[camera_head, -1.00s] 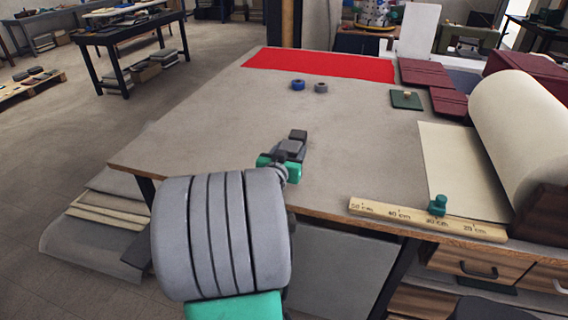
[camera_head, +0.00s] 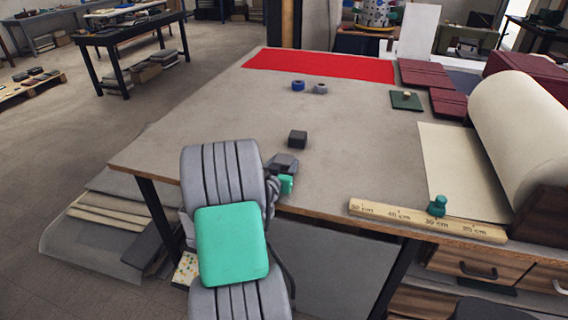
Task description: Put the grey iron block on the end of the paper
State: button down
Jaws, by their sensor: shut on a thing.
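My gripper (camera_head: 280,166) is over the near edge of the table. A grey block-like thing (camera_head: 287,160) shows at its tip, and the jaws are shut on it. It looks like the grey iron block, though it is small and partly merges with the grey fingers. A separate dark block (camera_head: 298,139) stands on the table just beyond my gripper, apart from it. The cream paper (camera_head: 455,160) lies unrolled flat at the right of the table, coming from a big roll (camera_head: 520,120). My gripper is well to the left of the paper.
A wooden ruler (camera_head: 385,211) with a green knob (camera_head: 437,205) lies along the front edge by the paper. Blue and grey rings (camera_head: 298,85), red cloth (camera_head: 320,64), a dark green pad (camera_head: 406,100) and maroon folded covers (camera_head: 449,103) lie farther back. The middle is clear.

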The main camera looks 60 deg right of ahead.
jog(key=c, duration=0.8)
grip_release()
jog(key=shift+f, duration=0.15)
jog(key=shift+c, duration=0.2)
jog(key=o, duration=0.3)
